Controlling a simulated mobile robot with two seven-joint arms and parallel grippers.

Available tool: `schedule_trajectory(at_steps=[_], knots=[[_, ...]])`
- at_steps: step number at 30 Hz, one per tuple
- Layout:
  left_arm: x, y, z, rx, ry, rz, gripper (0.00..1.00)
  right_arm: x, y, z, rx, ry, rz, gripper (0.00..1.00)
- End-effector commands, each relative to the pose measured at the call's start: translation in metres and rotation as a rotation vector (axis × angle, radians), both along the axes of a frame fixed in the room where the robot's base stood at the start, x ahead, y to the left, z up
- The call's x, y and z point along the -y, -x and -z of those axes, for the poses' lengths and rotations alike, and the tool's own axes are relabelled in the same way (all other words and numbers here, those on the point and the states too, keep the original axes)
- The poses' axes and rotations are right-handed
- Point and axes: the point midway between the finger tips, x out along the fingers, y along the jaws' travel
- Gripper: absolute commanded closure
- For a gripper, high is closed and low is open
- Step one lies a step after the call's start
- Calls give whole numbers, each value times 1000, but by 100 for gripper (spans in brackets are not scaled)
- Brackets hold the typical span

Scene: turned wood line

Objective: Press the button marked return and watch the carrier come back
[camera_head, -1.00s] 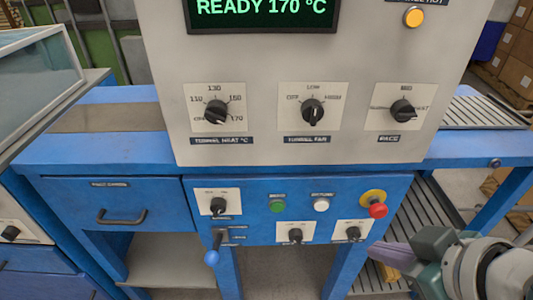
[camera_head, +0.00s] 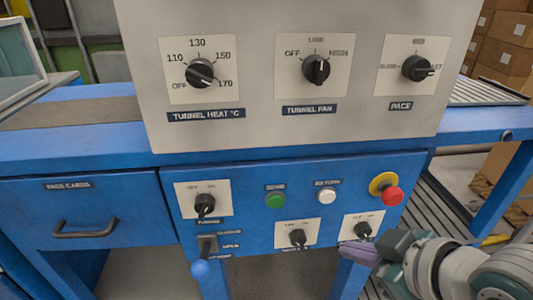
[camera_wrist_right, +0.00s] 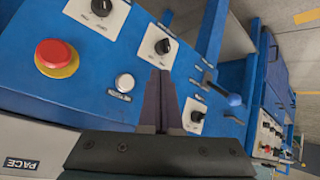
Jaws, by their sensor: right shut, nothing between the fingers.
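The white round button (camera_head: 326,197) sits on the blue lower panel, between the green button and the red mushroom button. Its small label is blurred, so I cannot firmly read it as return. It also shows in the right wrist view (camera_wrist_right: 124,82), left of the fingers. My left gripper and the carrier are not in view.
A green button (camera_head: 275,200) and a red mushroom button (camera_head: 392,196) on a yellow collar flank the white one. Several black knobs and a blue-tipped lever (camera_head: 200,268) stick out nearby. A drawer handle (camera_head: 85,230) projects at the left.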

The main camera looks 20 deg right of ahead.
Motion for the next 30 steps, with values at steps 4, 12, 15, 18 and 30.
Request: schedule_trajectory(at_steps=[4,12,15,18,30], knots=[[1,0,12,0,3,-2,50,4,-14,3,4,2,1,100],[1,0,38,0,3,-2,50,13,-52,5,4,2,1,100],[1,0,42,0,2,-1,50,16,-64,2,3,1,0,100],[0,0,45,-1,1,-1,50,17,-73,2,1,1,0,100],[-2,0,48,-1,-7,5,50,20,-83,0,0,0,0,100]])
